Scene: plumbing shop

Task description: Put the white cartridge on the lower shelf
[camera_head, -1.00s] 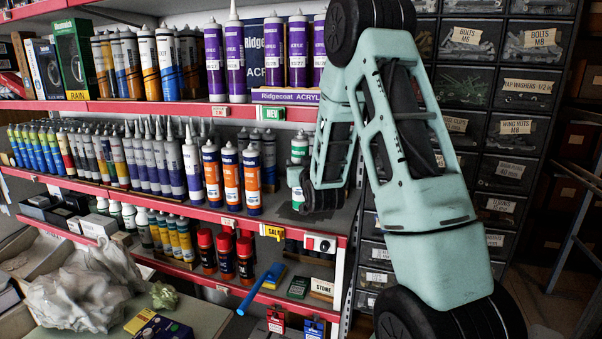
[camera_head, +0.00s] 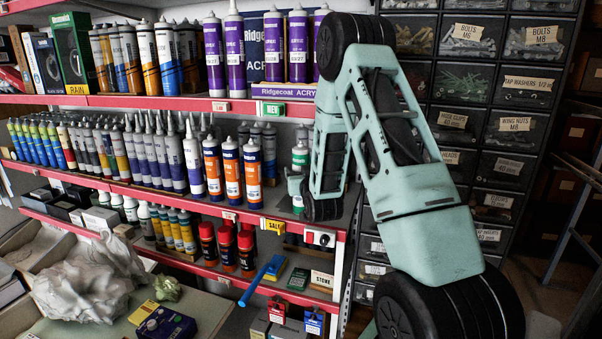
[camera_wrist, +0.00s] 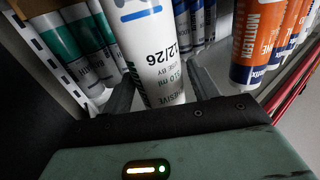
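In the head view a white and green cartridge (camera_head: 300,156) shows just behind my gripper (camera_head: 296,182), over the middle shelf (camera_head: 150,190). My arm hides much of that spot. The lower shelf (camera_head: 190,266) runs beneath, with a red front edge.
Orange-labelled cartridges (camera_head: 232,172) stand left of my gripper, and green-banded ones (camera_wrist: 88,35) show left in the wrist view. Red-capped cans (camera_head: 226,246), a blue tool (camera_head: 262,282) and a small sign (camera_head: 322,278) occupy the lower shelf. Drawers (camera_head: 490,130) stand to the right.

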